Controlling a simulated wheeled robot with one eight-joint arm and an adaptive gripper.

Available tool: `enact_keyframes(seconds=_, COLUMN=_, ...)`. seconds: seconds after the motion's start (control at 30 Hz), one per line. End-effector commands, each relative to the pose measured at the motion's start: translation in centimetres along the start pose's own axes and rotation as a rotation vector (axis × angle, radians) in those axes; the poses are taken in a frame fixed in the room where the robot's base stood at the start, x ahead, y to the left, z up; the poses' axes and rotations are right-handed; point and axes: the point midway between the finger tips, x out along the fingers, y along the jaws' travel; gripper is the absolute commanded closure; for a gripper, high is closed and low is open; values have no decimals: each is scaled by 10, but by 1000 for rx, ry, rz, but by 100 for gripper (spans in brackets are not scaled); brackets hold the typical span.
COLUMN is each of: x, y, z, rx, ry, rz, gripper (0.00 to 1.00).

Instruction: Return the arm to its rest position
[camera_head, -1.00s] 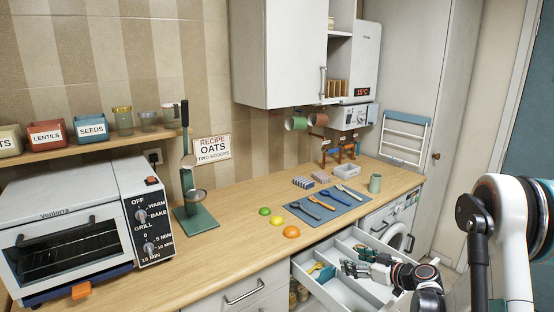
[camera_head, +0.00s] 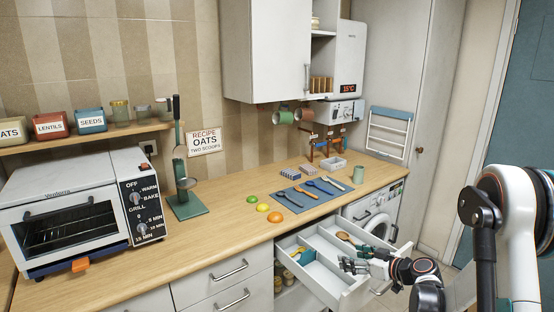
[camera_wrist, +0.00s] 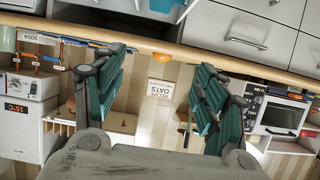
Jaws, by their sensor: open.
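My gripper (camera_head: 366,258) is at the right of the head view, over the right end of the open drawer (camera_head: 318,274), with my arm reaching in from the right. In the wrist view my gripper (camera_wrist: 155,95) shows two teal-padded fingers spread wide with nothing between them. The drawer holds a wooden-ended utensil (camera_head: 345,238) and a teal and yellow item (camera_head: 304,256) in its compartments.
The wooden counter (camera_head: 225,216) carries a toaster oven (camera_head: 70,215), a green stand (camera_head: 187,206), small coloured fruit (camera_head: 275,217) and a blue mat (camera_head: 297,203) with utensils. A washing machine (camera_head: 376,219) stands behind the drawer. A wall cabinet (camera_head: 265,50) hangs above.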

Motion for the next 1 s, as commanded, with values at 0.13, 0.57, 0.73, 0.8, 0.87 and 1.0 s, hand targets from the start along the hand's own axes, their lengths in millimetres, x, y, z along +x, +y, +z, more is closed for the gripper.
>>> enact_keyframes(seconds=0.13, x=-5, y=-7, z=-8, rx=17, ry=-26, rz=2, gripper=34)
enact_keyframes(seconds=0.57, x=-35, y=-54, z=-43, rx=103, ry=-165, rz=23, gripper=34)
enact_keyframes(seconds=0.73, x=-60, y=-86, z=-56, rx=154, ry=-247, rz=53, gripper=34)
enact_keyframes(seconds=0.8, x=-72, y=-100, z=-59, rx=173, ry=-279, rz=69, gripper=34)
enact_keyframes(seconds=0.87, x=-83, y=-112, z=-61, rx=189, ry=-305, rz=84, gripper=34)
enact_keyframes(seconds=1.0, x=-109, y=-139, z=-61, rx=225, ry=-362, rz=124, gripper=34)
